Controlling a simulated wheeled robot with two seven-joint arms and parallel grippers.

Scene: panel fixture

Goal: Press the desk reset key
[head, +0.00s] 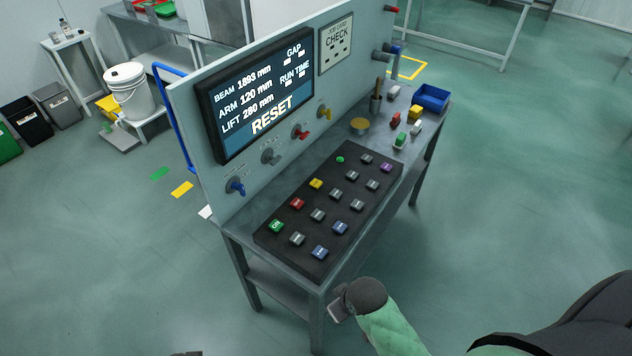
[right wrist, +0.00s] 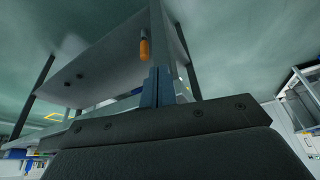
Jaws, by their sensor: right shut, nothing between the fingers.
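The black key panel (head: 328,212) lies on the bench in front of the upright board. It carries a green key (head: 276,227), a red key (head: 297,203), a yellow key (head: 316,184), two blue keys (head: 319,252), a purple key (head: 386,167) and several grey keys (head: 317,215). Key labels are too small to read, so I cannot tell which is the reset key. My right gripper (head: 337,309) is beside the bench's near corner, apart from the keys. Its fingers (right wrist: 157,88) are shut and empty in the right wrist view.
The bench's near leg (head: 316,322) is close to my right gripper. A blue bin (head: 432,97) and small blocks sit at the far bench end. Floor to the right is clear.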

